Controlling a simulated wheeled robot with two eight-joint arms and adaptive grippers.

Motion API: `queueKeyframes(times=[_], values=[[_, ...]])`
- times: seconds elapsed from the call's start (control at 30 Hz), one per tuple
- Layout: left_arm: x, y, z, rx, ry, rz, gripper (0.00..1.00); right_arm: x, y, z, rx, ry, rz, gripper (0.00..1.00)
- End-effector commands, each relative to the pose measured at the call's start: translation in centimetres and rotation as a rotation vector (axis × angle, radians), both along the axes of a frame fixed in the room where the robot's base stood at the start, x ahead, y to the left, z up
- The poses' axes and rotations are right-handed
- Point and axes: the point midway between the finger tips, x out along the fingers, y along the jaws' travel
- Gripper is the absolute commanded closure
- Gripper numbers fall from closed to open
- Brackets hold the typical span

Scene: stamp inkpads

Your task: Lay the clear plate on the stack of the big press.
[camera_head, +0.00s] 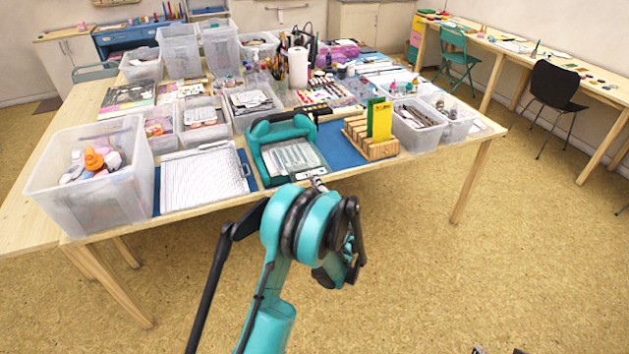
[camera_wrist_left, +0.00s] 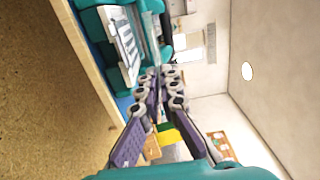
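The big press (camera_head: 256,137) is teal with a dark handle bar and stands at the table's front edge. Its pale stack (camera_head: 292,157) lies inside the frame and also shows in the left wrist view (camera_wrist_left: 124,42). My left gripper (camera_head: 318,184) is at the front of the press. In the left wrist view its purple fingers (camera_wrist_left: 161,78) close together on the end of the clear plate (camera_wrist_left: 152,38), a thin see-through strip seen nearly edge-on beside the stack. Whether it touches the stack is unclear. Of my right gripper only small dark pieces show at the bottom edge.
A white gridded board (camera_head: 200,178) lies left of the press and a wooden rack (camera_head: 371,146) with a yellow-green block stands right. A large clear bin (camera_head: 60,195) fills the left front corner. Crowded bins and tools stand behind; the floor in front is clear.

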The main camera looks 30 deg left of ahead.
Motion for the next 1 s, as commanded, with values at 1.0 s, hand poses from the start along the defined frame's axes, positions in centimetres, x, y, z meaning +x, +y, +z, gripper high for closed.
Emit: queueKeyframes(times=[1.0], values=[[6.4, 7.6, -0.6, 0.014, -0.012, 0.003, 1.0, 0.0, 0.0, -0.9, 0.0, 0.0, 0.0, 0.6]])
